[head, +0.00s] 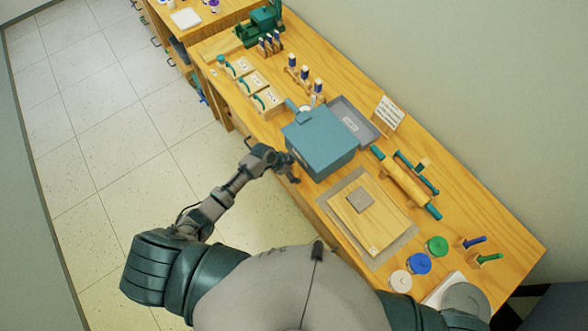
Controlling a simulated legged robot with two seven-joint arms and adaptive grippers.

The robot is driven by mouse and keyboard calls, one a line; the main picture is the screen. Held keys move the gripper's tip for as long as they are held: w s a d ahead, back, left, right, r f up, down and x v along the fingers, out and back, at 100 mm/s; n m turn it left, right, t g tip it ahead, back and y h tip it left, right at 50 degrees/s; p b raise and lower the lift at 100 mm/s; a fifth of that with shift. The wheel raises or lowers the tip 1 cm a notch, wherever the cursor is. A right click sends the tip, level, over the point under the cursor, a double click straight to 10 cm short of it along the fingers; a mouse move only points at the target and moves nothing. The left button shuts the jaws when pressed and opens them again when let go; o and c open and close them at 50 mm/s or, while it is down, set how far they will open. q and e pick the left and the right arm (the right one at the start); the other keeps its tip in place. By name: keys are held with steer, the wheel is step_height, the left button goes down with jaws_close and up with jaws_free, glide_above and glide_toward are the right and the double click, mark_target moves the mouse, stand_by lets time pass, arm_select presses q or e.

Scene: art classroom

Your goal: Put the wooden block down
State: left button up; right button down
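My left gripper (287,167) is at the table's near edge, close to the lower left side of a blue box (318,142). Its fingers are small and dark here, and I cannot tell whether they are open or shut; no wooden block shows clearly in them. A flat wooden board (387,224) lies on a grey mat (396,247) to the right of the gripper. A small grey-brown square piece (360,201) sits on the board; I cannot tell if it is the wooden block. My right gripper is not visible; only part of that arm shows at the bottom right.
A grey tray (352,124) lies behind the blue box. A rolling pin (405,183) with teal handles lies beyond the board. Green (437,246), blue (420,264) and white (401,281) round containers stand at the right. Wooden blocks with teal handles (268,101) lie farther left.

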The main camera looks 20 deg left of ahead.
arm_select(q)
steer(key=shift+r, duration=0.1)
steer(key=shift+a+r, duration=0.2)
steer(key=v, duration=1.1)
steer(key=shift+r, duration=0.2)
steer(key=shift+s+a, duration=0.1)
steer(key=shift+s, duration=0.05)
steer(key=s+a+f+n+y, duration=0.1)
steer(key=s+a+f+n, duration=0.15)
steer(key=f, duration=0.65)
steer(key=s+a+f+n+y, duration=0.15)
steer(key=s+f, duration=0.25)
steer(key=f, duration=0.5)
steer(key=s+a+f+n+y, duration=0.1)
steer(key=s+a+f+n, duration=0.2)
steer(key=f, duration=0.5)
steer(key=s+f+n, duration=0.1)
steer(key=s+f, duration=0.4)
steer(key=s, duration=0.5)
steer(key=s+d+f+g+y, duration=0.1)
steer(key=s+f, duration=0.4)
steer(key=s, duration=0.6)
steer(key=s+d+f+n+g, duration=0.1)
steer(key=s+f, duration=0.4)
steer(key=s, duration=0.6)
steer(key=shift+s+f+n+y, duration=0.25)
steer(key=shift+f+n+y, duration=0.05)
steer(key=shift+y, duration=0.05)
